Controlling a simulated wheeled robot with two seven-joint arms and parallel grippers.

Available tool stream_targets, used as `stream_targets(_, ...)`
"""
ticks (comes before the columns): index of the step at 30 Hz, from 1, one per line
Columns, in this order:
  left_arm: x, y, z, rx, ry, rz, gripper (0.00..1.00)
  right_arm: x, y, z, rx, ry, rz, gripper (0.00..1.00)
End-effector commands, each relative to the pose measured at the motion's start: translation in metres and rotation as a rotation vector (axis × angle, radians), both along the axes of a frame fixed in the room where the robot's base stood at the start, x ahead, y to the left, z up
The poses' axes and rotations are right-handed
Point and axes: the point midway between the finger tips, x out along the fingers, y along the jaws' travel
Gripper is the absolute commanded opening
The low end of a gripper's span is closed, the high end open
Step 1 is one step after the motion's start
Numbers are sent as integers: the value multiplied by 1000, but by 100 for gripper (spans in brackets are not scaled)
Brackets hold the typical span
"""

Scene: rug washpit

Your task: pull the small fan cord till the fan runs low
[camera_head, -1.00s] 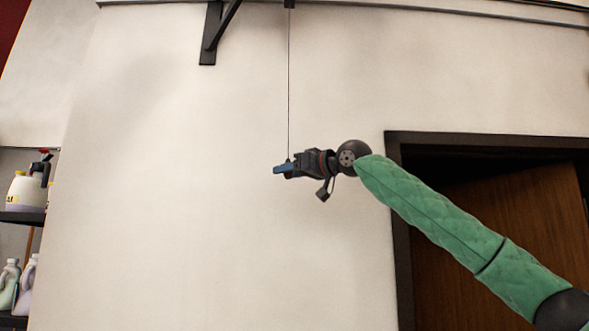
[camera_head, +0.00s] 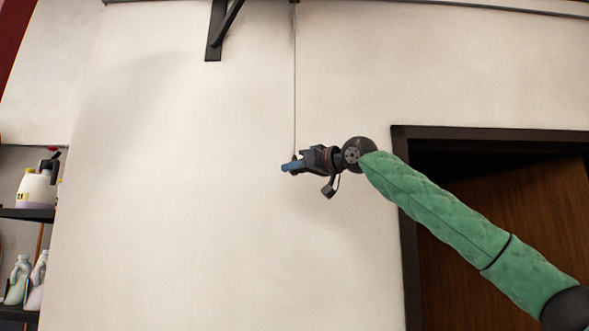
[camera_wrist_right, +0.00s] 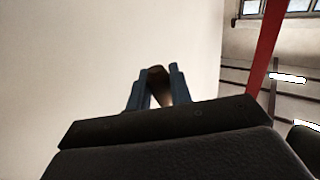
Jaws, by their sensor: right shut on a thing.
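The thin dark fan cord (camera_head: 294,90) hangs straight down in front of the pale wall from the top of the head view. Its lower end meets my right gripper (camera_head: 290,167), which reaches in from the right with blue fingertips. In the right wrist view the blue fingers are closed around a small brown pull knob (camera_wrist_right: 157,76), whose tip shows between them. The fan itself is out of view, so I cannot tell whether it runs. My left gripper is not in view.
A dark bracket (camera_head: 214,42) is fixed to the wall (camera_head: 170,200) left of the cord. A dark-framed doorway (camera_head: 409,220) lies behind my right arm. A shelf (camera_head: 28,214) with a sprayer and bottles stands at far left. The space around the gripper is clear.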

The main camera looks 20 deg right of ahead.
Motion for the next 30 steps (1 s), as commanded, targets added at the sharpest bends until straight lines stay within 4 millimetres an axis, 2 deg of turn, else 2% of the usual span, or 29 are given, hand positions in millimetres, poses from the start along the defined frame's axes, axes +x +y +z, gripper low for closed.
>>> stream_targets(24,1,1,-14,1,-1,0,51,1,0,-29,0,2,-1,1)
stream_targets(30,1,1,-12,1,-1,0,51,1,0,-27,0,2,-1,1)
